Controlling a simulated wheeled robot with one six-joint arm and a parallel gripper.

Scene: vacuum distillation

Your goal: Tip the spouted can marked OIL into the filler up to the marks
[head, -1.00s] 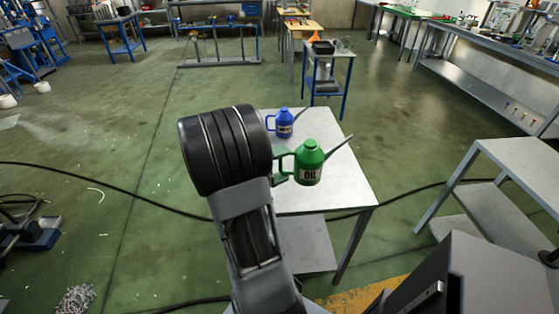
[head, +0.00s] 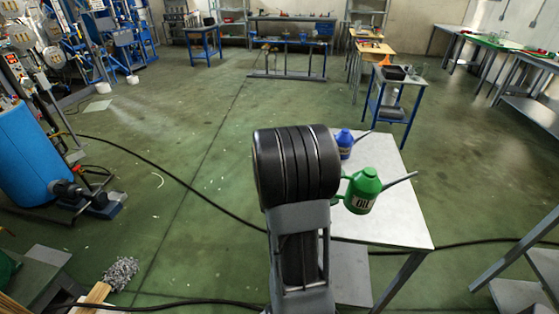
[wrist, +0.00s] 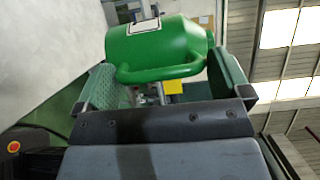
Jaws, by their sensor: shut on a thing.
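The green spouted can marked OIL (head: 362,191) shows upright in the head view, over the near table, its spout pointing right. I cannot tell whether its base touches the tabletop. In the wrist view the green can (wrist: 160,43) and its handle fill the space just beyond my gripper (wrist: 163,85), whose two pads stand either side of the handle. My gripper is shut on the can. In the head view my arm hides the gripper. I cannot pick out the filler or its marks.
A blue spouted can (head: 344,146) stands behind the green one on the grey table (head: 400,225). A blue tank with a pump (head: 30,165) stands at left among pipework. A black hose (head: 215,200) crosses the green floor.

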